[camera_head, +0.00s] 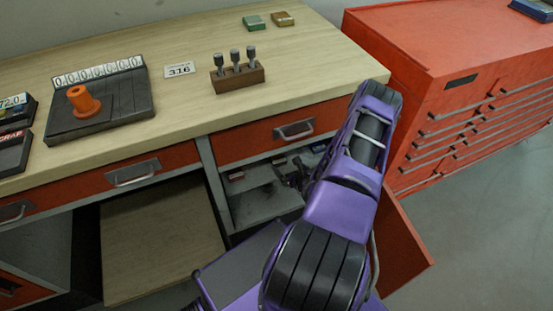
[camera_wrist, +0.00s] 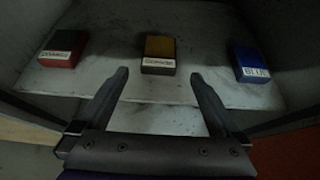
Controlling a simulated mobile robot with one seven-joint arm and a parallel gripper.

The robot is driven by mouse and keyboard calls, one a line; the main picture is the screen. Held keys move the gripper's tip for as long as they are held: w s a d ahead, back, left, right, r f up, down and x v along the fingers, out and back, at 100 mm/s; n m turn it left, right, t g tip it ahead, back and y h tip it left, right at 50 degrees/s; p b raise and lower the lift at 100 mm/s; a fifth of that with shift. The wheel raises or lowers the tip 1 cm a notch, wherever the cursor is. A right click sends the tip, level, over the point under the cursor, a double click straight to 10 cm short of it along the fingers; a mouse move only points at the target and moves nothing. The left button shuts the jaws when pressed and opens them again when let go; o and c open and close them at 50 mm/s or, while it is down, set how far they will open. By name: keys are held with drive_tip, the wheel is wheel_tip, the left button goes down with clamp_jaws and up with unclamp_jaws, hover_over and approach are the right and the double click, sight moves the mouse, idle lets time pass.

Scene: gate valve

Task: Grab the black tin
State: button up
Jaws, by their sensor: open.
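In the wrist view three small labelled tins sit in a row on a grey shelf (camera_wrist: 105,88). The left tin (camera_wrist: 66,42) has a black top and a red lower side. The middle tin (camera_wrist: 159,47) has a brown-yellow top and dark sides. The right tin (camera_wrist: 247,58) is blue, labelled "BLUE". No wholly black tin shows. My gripper (camera_wrist: 158,76) is open and empty, its two fingers pointing toward the middle tin, which appears between the fingertips.
Cupboard walls flank the shelf closely on both sides. The worktop (camera_head: 330,60) above holds a wooden block with tools (camera_head: 238,78) and a counter with an orange knob (camera_head: 84,101). An open red door (camera_head: 402,250) and a red tool chest (camera_head: 440,60) stand right of my arm.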

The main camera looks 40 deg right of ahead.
sight(278, 158)
drive_tip(key=b+x, duration=0.1)
drive_tip(key=x, duration=0.8)
drive_tip(key=shift+a+r, duration=0.15)
drive_tip(key=shift+c, duration=0.3)
drive_tip(key=c, duration=1.4)
